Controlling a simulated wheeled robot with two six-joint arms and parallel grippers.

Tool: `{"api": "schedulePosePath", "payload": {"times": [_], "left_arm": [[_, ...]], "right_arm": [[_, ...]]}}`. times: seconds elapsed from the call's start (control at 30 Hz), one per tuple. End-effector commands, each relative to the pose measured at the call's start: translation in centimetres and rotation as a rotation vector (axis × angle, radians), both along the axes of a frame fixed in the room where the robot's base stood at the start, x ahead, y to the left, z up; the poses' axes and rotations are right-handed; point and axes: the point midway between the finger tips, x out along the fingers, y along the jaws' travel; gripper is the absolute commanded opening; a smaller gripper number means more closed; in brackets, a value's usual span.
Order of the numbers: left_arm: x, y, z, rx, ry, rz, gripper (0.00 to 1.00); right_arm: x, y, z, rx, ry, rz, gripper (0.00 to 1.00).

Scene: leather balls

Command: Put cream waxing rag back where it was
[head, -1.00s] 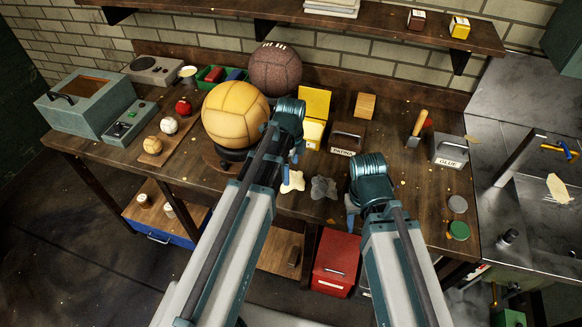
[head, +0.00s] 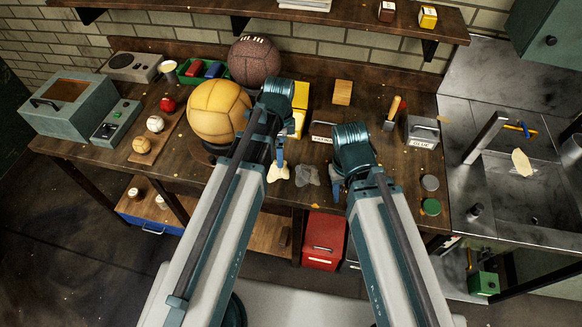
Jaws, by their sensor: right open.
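A cream rag (head: 279,173) lies on the workbench near its front edge, just left of a crumpled grey rag (head: 307,176). Another pale cream cloth (head: 522,162) lies on the metal sink unit at the right. My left gripper (head: 281,153) points down just above or behind the cream rag on the bench; its wrist hides most of the jaws, and I cannot tell whether it touches the rag. My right gripper (head: 337,187) is open, pointing down to the right of the grey rag, and its jaws are partly hidden by its wrist.
A yellow ball (head: 219,111) on a stand and a brown ball (head: 254,62) are behind and left of my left gripper. A grey glue box (head: 422,131) and lids (head: 430,206) are at the right. A red box (head: 323,241) is below the bench front.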

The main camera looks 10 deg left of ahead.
Motion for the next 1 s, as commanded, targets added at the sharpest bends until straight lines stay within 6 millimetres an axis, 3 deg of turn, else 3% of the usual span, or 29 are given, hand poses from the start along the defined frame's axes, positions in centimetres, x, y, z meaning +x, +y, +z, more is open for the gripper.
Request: {"api": "schedulePosePath", "payload": {"times": [0.03,0.2,0.43,0.67,1.0], "left_arm": [[-1.7,-1.2,0.0,0.009,0.001,0.083,1.00],[-6.1,-4.6,0.0,0.047,-0.003,0.458,1.00],[-10.5,-7.2,0.1,0.087,-0.031,0.863,1.00],[-12.1,-8.0,0.2,0.102,-0.049,1.041,1.00],[-12.1,-8.1,0.0,0.102,-0.050,1.055,1.00]], "right_arm": [[0.0,0.0,0.0,0.000,0.000,0.000,0.45],[0.0,0.0,0.0,0.000,0.000,0.000,0.45],[0.0,0.0,0.0,0.000,0.000,0.000,0.45],[0.0,0.0,0.0,0.000,0.000,0.000,0.45],[0.0,0.0,-0.2,0.000,0.000,0.000,0.45]]}}
